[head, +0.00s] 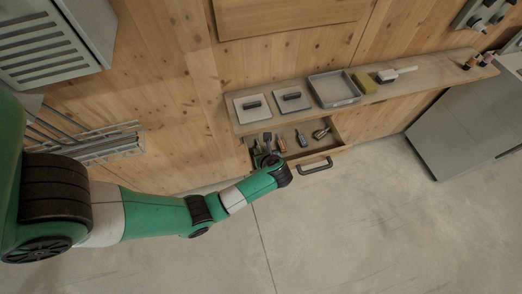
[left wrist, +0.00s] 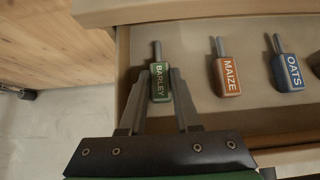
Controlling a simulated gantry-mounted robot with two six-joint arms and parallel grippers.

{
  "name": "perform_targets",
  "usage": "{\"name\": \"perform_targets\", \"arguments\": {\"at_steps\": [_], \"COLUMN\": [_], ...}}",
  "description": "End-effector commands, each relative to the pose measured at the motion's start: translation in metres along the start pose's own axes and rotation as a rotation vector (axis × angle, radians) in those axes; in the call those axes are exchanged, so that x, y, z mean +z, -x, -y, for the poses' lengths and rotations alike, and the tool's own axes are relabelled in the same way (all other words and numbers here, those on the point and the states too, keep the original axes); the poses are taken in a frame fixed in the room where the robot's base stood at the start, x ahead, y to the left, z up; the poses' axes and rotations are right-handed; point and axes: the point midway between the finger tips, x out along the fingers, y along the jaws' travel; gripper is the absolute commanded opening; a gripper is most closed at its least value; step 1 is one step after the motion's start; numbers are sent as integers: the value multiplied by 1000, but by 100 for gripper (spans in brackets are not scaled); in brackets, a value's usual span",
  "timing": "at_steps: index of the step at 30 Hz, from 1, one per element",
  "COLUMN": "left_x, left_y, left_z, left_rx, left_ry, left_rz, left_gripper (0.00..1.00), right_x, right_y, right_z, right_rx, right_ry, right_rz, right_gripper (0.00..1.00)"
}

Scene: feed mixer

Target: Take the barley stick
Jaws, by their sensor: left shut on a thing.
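The barley stick (left wrist: 159,84) is a green block labelled BARLEY with a grey metal end. It lies in the open drawer (head: 288,151), at its left end in the left wrist view. My left gripper (left wrist: 155,76) is shut on it, with one finger on each side. In the head view my left gripper (head: 263,152) reaches into the left part of the drawer and mostly hides the barley stick. My right gripper is in neither view.
An orange MAIZE stick (left wrist: 226,76) and a blue OATS stick (left wrist: 289,72) lie to the right in the drawer. The drawer's handle (head: 316,166) sticks out in front.

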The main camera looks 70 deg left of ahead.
Motion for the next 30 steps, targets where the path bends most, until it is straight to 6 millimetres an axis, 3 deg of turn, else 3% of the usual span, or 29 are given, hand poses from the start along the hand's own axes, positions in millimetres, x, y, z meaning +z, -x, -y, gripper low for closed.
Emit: {"name": "perform_targets", "arguments": {"at_steps": [8, 17, 24, 30], "left_x": [26, 46, 32, 29], "left_y": [25, 94, 138, 152], "left_z": [1, -41, -90, -107], "left_rx": [-3, -5, -3, -1], "left_ry": [3, 2, -4, -1], "left_rz": [2, 0, 0, 1], "left_gripper": [0, 0, 0, 0], "right_x": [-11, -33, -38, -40], "right_y": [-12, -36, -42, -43], "right_z": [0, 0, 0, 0], "right_rx": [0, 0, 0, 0], "right_ry": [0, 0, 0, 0], "right_rz": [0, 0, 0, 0], "right_gripper": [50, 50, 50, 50]}}
